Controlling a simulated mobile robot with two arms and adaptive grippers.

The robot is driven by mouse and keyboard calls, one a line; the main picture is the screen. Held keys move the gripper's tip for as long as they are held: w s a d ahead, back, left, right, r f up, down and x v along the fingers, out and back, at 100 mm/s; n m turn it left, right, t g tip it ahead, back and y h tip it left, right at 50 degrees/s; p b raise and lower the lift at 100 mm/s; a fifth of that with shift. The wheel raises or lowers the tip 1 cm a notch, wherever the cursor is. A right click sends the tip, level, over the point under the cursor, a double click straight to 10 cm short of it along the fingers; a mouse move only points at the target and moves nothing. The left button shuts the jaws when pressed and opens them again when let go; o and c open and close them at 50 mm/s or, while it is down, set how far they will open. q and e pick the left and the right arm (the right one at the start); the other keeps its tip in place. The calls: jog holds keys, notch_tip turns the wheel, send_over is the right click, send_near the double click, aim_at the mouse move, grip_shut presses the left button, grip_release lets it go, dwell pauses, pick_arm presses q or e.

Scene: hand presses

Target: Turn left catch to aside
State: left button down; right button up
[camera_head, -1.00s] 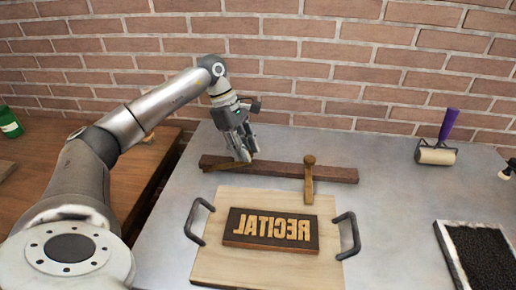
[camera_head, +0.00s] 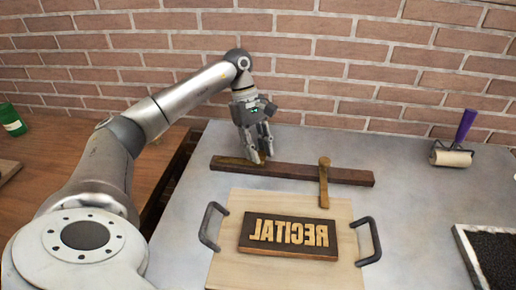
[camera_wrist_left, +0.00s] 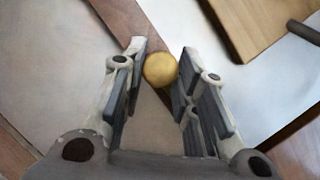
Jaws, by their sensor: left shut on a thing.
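A long dark wooden bar (camera_head: 296,173) lies on the grey table behind a pale board. The right catch (camera_head: 324,185) points forward from the bar to the board's edge. My right gripper is not in view.
The pale board (camera_head: 228,232) has two dark handles and carries a dark block (camera_head: 290,236) with raised, mirrored letters. A purple-handled roller (camera_head: 452,157) and a black ink tray (camera_head: 496,258) are at the right. A brick wall stands behind.

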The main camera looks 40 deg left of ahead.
pick_arm(q)
jog(key=shift+d+r, duration=0.1)
jog(key=c, duration=1.1)
grip_release()
jog(key=shift+d, duration=0.1)
jog(key=v, duration=1.2)
jog(key=shift+s, duration=0.1)
